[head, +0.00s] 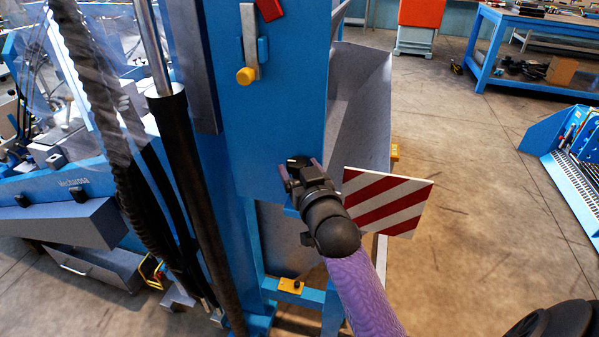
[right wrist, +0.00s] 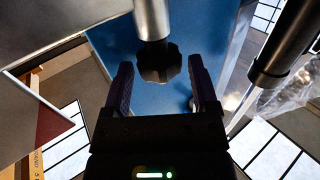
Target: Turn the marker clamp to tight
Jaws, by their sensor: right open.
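The marker clamp's black lobed knob (right wrist: 158,62) sits at the end of a metal cylinder in the right wrist view. In the head view the knob (head: 298,160) shows only partly at the blue machine's lower face. My right gripper (head: 300,168) is at the knob, with one finger on each side. In the right wrist view the gripper (right wrist: 161,72) is open, and gaps show between the knob and both fingers. The red-and-white striped marker board (head: 388,202) stands just right of the gripper. My left gripper is not in view.
The blue machine column (head: 270,110) carries a yellow-knobbed lever (head: 247,62) above the gripper. A black cylinder with hoses (head: 178,150) runs down its left side. A grey chute (head: 362,110) is behind the marker board. Open floor (head: 470,200) lies to the right.

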